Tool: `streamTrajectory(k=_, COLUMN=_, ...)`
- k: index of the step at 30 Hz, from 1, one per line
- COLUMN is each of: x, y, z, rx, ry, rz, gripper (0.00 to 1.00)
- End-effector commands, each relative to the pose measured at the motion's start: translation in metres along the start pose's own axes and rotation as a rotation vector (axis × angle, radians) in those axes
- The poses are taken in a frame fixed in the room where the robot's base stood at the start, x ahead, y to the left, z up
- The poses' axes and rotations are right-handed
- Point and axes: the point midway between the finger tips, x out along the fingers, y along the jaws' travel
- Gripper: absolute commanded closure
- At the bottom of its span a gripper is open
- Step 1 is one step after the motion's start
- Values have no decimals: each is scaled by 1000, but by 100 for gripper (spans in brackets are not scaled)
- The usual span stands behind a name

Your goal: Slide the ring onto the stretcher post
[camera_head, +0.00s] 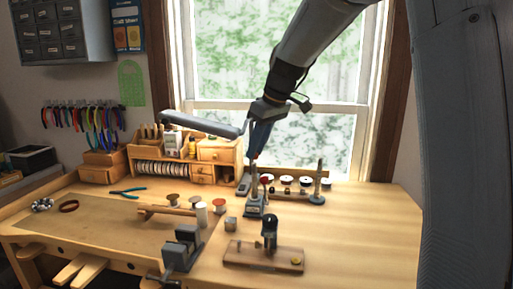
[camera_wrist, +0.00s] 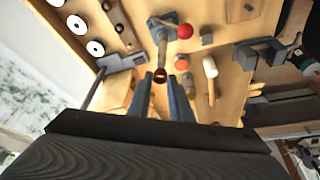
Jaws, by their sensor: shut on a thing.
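A small copper-coloured ring (camera_wrist: 160,76) shows at the tips of my gripper (camera_wrist: 166,88) in the wrist view. My gripper is shut on it, pointing down, and shows in the head view (camera_head: 254,157) above the bench. The ring stretcher (camera_head: 254,206) stands upright on the bench directly below, with a red ball on its lever (camera_head: 265,179). Its post (camera_head: 253,174) rises towards my fingertips. In the wrist view the stretcher (camera_wrist: 163,24) and its red ball (camera_wrist: 185,31) lie just beyond the ring. The ring appears in line with the post top; I cannot tell whether it touches or surrounds it.
A small vise (camera_head: 182,248) stands at the front edge. A wooden block with a dark tool (camera_head: 264,254) is in front of the stretcher. The right bench top is clear.

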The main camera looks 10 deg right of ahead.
Motion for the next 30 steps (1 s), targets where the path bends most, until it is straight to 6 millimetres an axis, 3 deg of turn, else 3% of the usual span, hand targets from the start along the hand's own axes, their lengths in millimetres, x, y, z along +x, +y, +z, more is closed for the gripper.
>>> streamTrajectory(k=30, x=20, y=0, z=8, rx=0, ry=0, rz=0, gripper=100)
